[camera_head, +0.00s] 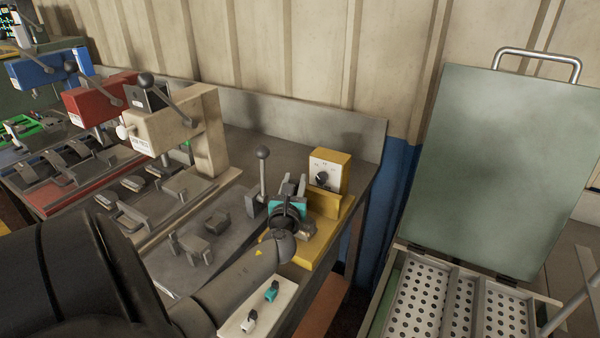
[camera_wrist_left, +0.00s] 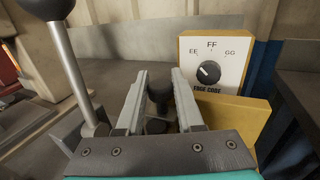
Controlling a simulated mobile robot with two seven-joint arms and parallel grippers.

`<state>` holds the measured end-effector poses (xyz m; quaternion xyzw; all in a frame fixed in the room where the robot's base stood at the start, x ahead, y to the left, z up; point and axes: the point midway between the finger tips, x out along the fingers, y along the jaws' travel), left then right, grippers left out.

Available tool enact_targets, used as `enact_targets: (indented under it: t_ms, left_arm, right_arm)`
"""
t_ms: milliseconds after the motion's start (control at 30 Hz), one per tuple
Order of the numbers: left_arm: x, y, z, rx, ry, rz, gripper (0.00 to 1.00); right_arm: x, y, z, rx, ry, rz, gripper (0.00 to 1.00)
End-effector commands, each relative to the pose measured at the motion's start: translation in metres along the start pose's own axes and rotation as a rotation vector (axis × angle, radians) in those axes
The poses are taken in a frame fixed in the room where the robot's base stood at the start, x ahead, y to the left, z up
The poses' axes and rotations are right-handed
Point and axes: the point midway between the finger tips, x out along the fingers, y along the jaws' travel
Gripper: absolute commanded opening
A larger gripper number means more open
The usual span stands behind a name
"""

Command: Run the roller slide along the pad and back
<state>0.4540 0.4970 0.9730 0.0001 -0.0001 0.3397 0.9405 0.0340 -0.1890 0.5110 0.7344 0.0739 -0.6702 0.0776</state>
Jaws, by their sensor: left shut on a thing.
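My left gripper (camera_head: 290,186) is over the yellow edge station (camera_head: 306,256) at the right end of the bench. In the left wrist view its two grey fingers (camera_wrist_left: 160,94) are closed on a dark knob-like part (camera_wrist_left: 159,98), which I take to be the roller slide's handle. The rest of the slide is hidden behind the gripper, and I cannot make out the pad. A dial box (camera_wrist_left: 212,64) marked EE, FF, GG and EDGE CODE stands just beyond, to the right; it also shows in the head view (camera_head: 328,171). My right gripper is not in view.
A ball-topped lever (camera_head: 263,178) stands close left of the gripper. Brake shoes and clamp stations, beige (camera_head: 165,125) and red (camera_head: 95,100), fill the left. A perforated tray (camera_head: 418,300) is at right.

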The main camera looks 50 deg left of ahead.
Motion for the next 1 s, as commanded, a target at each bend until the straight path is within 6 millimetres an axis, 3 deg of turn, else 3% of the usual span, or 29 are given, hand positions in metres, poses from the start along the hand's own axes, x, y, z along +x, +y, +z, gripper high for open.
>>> enact_targets:
  t_ms: [67,100,333,733,1000]
  left_arm:
    - [0.001,0.005,-0.001,0.002,0.002,0.014,0.00]
    - [0.001,0.005,-0.001,0.002,0.002,0.014,0.39]
    - [0.001,0.004,-0.001,0.002,0.001,0.012,0.65]
    - [-0.008,0.002,0.000,0.001,0.001,0.007,0.65]
    - [-0.054,0.002,0.000,0.001,0.003,0.007,0.65]
  right_arm:
    - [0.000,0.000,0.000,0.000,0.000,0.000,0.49]
    - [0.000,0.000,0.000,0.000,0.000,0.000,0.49]
    - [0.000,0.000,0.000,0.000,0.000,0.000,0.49]
    - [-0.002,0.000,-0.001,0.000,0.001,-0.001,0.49]
    - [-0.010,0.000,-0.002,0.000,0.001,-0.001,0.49]
